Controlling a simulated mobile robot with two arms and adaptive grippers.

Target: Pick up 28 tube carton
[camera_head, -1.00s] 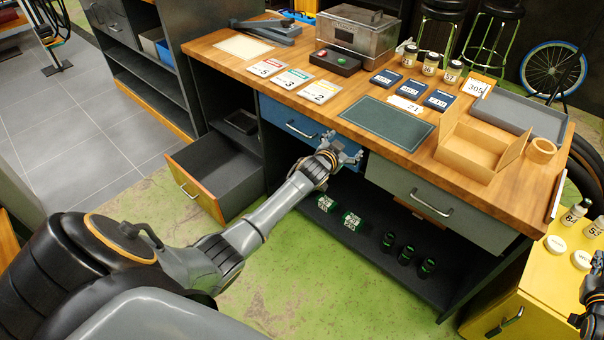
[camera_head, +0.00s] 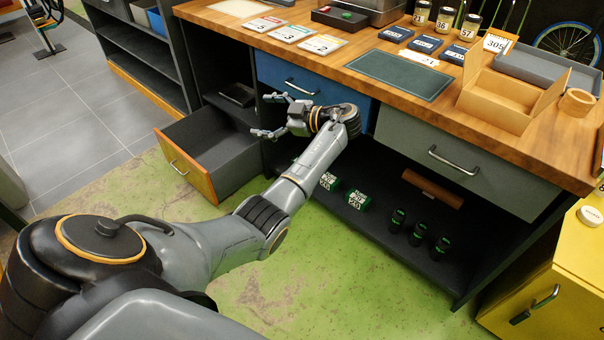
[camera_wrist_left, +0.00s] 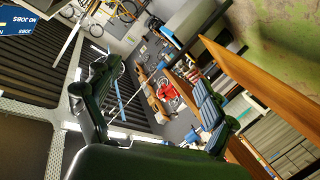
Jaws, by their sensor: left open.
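Small dark green cartons with white labels stand on the low shelf under the bench. One carton (camera_head: 329,181) is just right of my left forearm and another carton (camera_head: 357,200) is beside it. A further one is mostly hidden behind the arm. The labels are too small to tell which one reads 28. My left gripper (camera_head: 276,115) is open and empty, in front of the bench below the blue drawer, its fingers pointing left, above and apart from the cartons. Its spread fingers also show in the left wrist view (camera_wrist_left: 155,105), with no carton between them. My right gripper is not in view.
An open drawer (camera_head: 208,162) juts out left of my left gripper. The blue drawer (camera_head: 312,88) and grey drawer (camera_head: 460,160) above the shelf are closed. Several dark cylinders (camera_head: 418,234) and a brown block (camera_head: 433,188) sit right of the cartons. Green floor (camera_head: 330,275) in front is clear.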

